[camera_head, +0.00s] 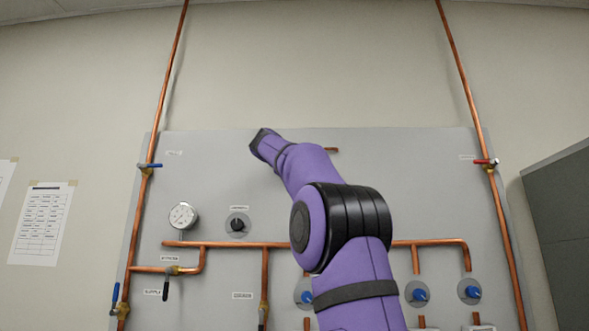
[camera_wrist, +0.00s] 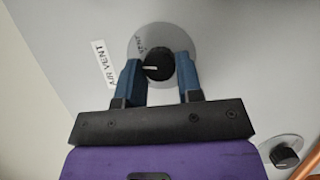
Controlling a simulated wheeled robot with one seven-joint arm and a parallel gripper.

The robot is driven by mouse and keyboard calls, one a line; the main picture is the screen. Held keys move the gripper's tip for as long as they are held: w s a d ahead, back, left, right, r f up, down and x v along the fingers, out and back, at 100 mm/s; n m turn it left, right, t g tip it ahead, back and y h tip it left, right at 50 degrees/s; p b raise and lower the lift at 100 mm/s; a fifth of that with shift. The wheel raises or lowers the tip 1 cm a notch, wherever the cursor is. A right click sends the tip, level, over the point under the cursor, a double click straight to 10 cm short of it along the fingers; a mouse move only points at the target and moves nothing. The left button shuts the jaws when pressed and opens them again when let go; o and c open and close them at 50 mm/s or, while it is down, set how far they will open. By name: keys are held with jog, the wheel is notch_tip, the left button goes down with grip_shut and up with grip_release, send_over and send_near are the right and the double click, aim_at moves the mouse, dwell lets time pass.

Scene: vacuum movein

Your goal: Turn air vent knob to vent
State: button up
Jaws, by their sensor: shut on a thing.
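The air vent knob (camera_wrist: 157,66) is black and round with a white pointer mark that points left in the wrist view. It sits on a round grey plate (camera_wrist: 172,33) with small lettering at its upper left. A white AIR VENT label (camera_wrist: 104,64) is left of the plate. My gripper (camera_wrist: 157,60) has its blue fingers on either side of the knob and is shut on it. In the head view my gripper (camera_head: 262,137) is at the top of the panel, and my arm hides the air vent knob.
The grey panel (camera_head: 400,180) carries copper pipes, a round gauge (camera_head: 183,215), and another black knob (camera_head: 237,224), seen lower right in the wrist view (camera_wrist: 286,156). A red-handled valve (camera_head: 486,162) is at the right. Blue knobs (camera_head: 417,294) are low on the panel. A dark cabinet (camera_head: 565,230) stands far right.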

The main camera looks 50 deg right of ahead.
jog(key=m+y, duration=0.1)
jog(key=m, duration=0.2)
jog(key=m+y, duration=0.1)
jog(key=m, duration=0.1)
jog(key=shift+d+r+m+y, duration=0.1)
jog(key=shift+m+y, duration=0.3)
dwell(0.5)
jog(key=o, duration=0.9)
jog(key=shift+s+r, duration=0.1)
jog(key=v, duration=1.1)
